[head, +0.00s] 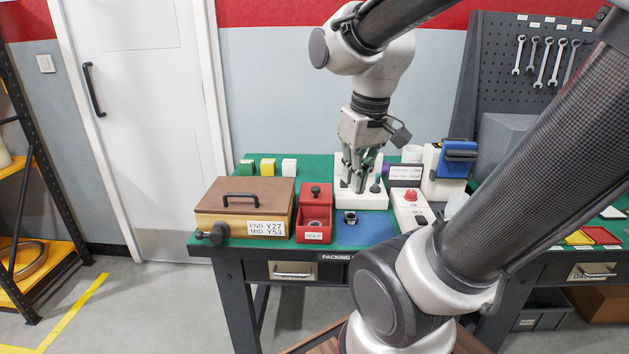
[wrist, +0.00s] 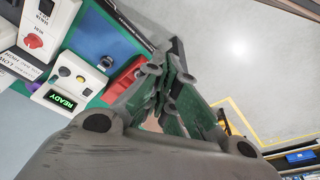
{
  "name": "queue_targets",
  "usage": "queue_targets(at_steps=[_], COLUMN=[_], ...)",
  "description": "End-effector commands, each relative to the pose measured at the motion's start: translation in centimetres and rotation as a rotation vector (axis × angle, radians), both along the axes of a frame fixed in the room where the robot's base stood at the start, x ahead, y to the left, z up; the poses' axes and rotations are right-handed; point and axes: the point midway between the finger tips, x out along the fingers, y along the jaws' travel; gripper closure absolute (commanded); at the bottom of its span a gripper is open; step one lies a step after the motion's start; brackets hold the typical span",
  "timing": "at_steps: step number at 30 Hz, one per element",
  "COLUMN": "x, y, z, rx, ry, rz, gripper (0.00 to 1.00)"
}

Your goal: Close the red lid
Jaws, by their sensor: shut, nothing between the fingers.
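The red box (head: 313,236) stands on the green bench mat, with a label on its front and a dark ring-like part inside. Its red lid (head: 305,197) with a black knob is raised at the back of the box, so the box looks open. My gripper (head: 358,188) is shut and empty, pointing down to the right of the lid, apart from it, over a white fixture. In the wrist view, the shut fingers (wrist: 172,82) hide part of a red surface (wrist: 124,80); I cannot tell whether it is lid or box.
A brown-lidded wooden box (head: 245,208) stands left of the red box. The white fixture (head: 366,200) is under my gripper. A blue pad (head: 365,232) lies to the front right. A white box with a red button (head: 411,208) and a blue-topped device (head: 455,160) stand further right.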

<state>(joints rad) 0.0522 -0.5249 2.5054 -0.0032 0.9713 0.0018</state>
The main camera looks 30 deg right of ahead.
Motion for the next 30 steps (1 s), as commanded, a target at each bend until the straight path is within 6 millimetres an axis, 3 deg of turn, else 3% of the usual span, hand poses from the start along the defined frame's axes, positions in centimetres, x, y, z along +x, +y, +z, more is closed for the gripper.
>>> queue_targets(at_steps=[7, 15, 18, 22, 26, 30], x=[10.4, 23.7, 28.8, 31.5, 31.8, 32.3], y=[-3.7, -8.4, -9.5, -10.0, -10.1, -10.4], z=[-3.4, -8.3, -7.6, -5.7, -6.4, -8.5], rx=[-0.023, -0.053, -0.056, -0.044, -0.036, -0.037], ry=[0.124, 0.057, -0.047, -0.152, -0.158, -0.155], rz=[-0.096, -0.244, -0.299, -0.362, -0.387, -0.386], gripper=[1.00, 1.00, 1.00, 1.00, 1.00, 1.00])
